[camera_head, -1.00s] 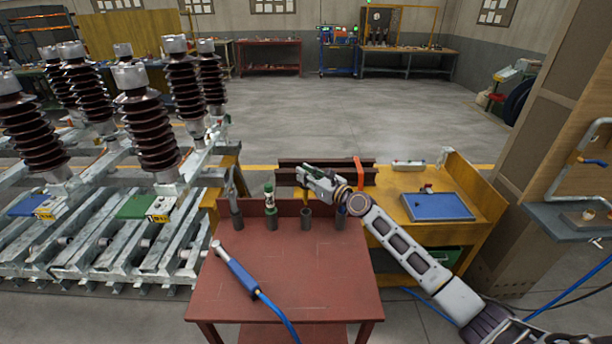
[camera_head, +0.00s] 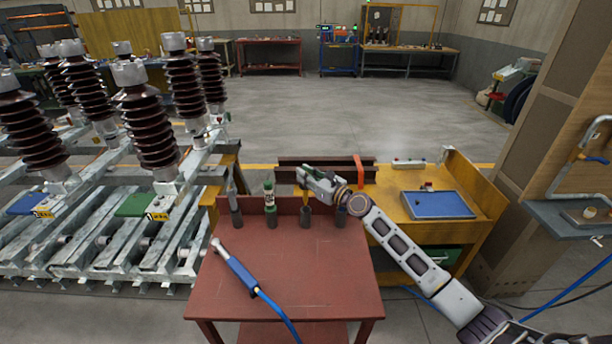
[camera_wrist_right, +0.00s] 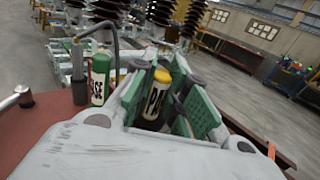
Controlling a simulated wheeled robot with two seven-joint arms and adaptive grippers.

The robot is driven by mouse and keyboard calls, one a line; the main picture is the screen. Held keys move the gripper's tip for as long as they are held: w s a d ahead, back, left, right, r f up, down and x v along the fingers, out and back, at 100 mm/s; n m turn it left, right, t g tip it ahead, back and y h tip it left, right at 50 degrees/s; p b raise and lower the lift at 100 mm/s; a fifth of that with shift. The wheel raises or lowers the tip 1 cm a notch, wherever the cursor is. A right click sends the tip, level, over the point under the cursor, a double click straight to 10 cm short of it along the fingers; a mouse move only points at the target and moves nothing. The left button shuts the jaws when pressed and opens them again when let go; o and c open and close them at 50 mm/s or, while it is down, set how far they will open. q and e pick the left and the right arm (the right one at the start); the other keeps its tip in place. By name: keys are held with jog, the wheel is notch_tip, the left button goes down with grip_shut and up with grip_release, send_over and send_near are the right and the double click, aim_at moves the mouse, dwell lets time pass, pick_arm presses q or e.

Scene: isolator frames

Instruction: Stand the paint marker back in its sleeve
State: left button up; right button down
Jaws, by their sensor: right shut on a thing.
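My right gripper (camera_head: 306,179) is shut on the paint marker (camera_wrist_right: 157,97), which has a yellow cap and a pale label. In the head view the marker's yellow part (camera_head: 305,198) shows below the fingers, upright, directly over a dark sleeve (camera_head: 305,217) at the table's back edge. Its lower end meets the sleeve's mouth in the picture; I cannot tell how far it is inside. The wrist view shows the marker between the green finger pads, its lower end hidden by the gripper body. My left gripper is not in view.
A green marker (camera_head: 269,193) stands in a sleeve to the left, and a hooked tool (camera_head: 232,183) in the leftmost one. Another sleeve (camera_head: 341,217) is beneath my right wrist. A blue-handled tool (camera_head: 241,272) with a hose lies on the red table (camera_head: 330,280), whose right part is clear.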

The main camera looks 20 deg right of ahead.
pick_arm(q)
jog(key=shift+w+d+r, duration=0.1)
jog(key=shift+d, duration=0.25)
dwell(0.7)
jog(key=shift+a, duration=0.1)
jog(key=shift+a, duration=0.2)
